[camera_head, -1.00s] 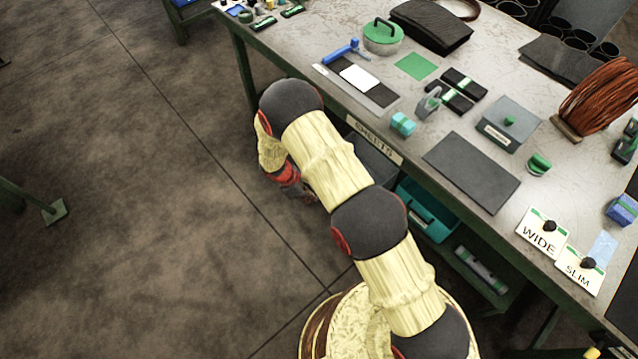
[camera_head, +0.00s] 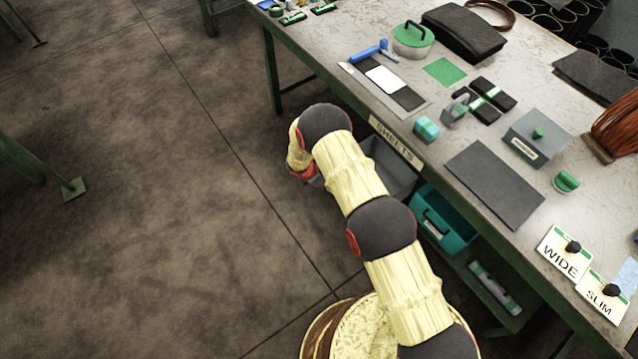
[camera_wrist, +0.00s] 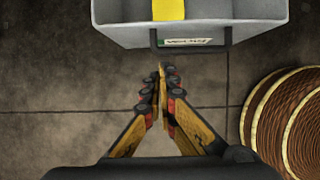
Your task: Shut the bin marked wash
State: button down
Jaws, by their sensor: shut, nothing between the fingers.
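A grey open bin (camera_wrist: 120,32) spans the top of the wrist view, with a dark handle and a small white-and-green label (camera_wrist: 190,42) on its front. The label's word is too small to read. A yellow thing (camera_wrist: 168,8) shows inside it. In the head view a grey bin (camera_head: 392,170) sticks out from under the table edge, partly hidden by my arm. My gripper (camera_wrist: 162,75) is shut and empty, its fingertips just short of the bin's front, near the handle. In the head view my gripper is mostly hidden behind my arm.
A teal bin (camera_head: 445,218) sits under the table, right of the grey one. The table (camera_head: 450,120) carries a "SHEETS" sign (camera_head: 396,142) on its edge and several items on top.

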jog(key=shift+w+d+f+b, duration=0.3)
jog(key=shift+w+d+f, duration=0.15)
jog(key=shift+d, duration=0.2)
jog(key=shift+w+d+f+b, duration=0.3)
jog(key=shift+w+d, duration=0.2)
jog(key=shift+d, duration=0.15)
jog(key=shift+w+d+f+b, duration=0.25)
jog(key=shift+w+d+f, duration=0.2)
jog(key=shift+d, duration=0.2)
